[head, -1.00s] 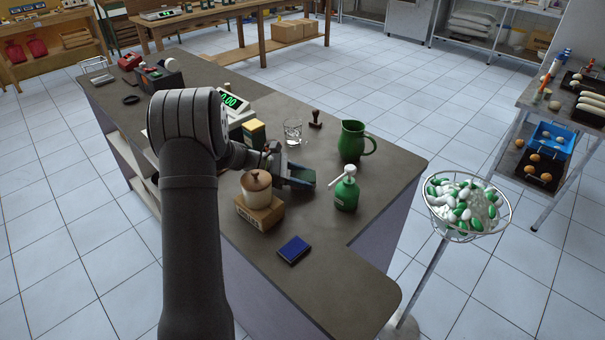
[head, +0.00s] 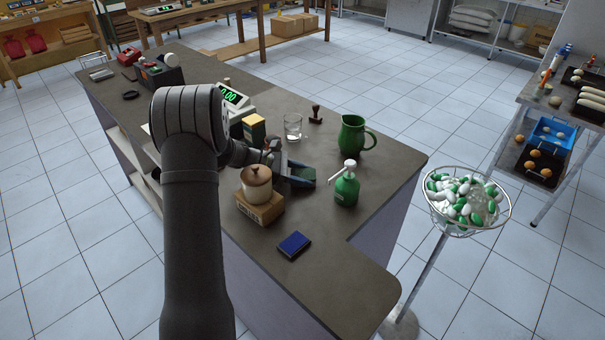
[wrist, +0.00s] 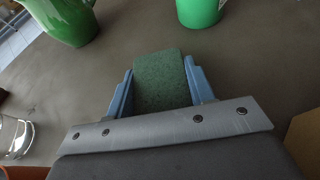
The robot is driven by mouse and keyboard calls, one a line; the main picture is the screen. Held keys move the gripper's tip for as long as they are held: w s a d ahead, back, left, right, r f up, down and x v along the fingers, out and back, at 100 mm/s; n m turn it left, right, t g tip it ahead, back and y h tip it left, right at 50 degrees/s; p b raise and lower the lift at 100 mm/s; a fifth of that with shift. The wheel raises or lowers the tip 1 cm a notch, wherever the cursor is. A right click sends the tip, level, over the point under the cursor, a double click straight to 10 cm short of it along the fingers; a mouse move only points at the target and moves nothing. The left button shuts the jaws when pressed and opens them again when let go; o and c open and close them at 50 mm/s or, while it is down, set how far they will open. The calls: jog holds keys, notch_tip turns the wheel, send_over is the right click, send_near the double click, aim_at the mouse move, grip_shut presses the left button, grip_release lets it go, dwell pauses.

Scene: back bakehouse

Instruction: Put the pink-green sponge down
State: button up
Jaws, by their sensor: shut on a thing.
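The sponge (wrist: 161,80) shows its green face between the two blue fingers of my gripper (wrist: 160,90) in the wrist view. My gripper is shut on it, with a finger against each side. No pink shows from here. In the head view my gripper (head: 296,174) is low over the dark counter (head: 300,213), between the lidded pot and the green pump bottle, and the sponge (head: 302,172) is a small green patch there. I cannot tell whether the sponge touches the counter.
A green pump bottle (head: 346,188) stands just right of my gripper, a green jug (head: 352,134) and a glass (head: 293,127) behind it. A lidded pot (head: 257,183) on a box (head: 260,207) stands at left. A blue pad (head: 294,244) lies in front; counter around it is bare.

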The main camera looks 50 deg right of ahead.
aim_at(301, 174)
jog(key=o, duration=1)
jog(key=shift+r, duration=0.55)
jog(key=r, duration=0.7)
jog(key=shift+w+a+r, duration=0.1)
jog(key=shift+w+r, duration=0.05)
jog(key=shift+w, duration=0.05)
jog(key=w+a+r+n+t+h, duration=0.1)
jog(key=w+a+n+t+h, duration=0.2)
jog(key=w+a+n+t, duration=0.9)
jog(key=w+a+t, duration=0.1)
jog(key=w+a, duration=0.8)
jog(key=shift+a+r+n+t, duration=0.15)
jog(key=shift+a+n+t, duration=0.1)
jog(key=shift+n+t, duration=0.05)
jog(key=shift+w, duration=0.1)
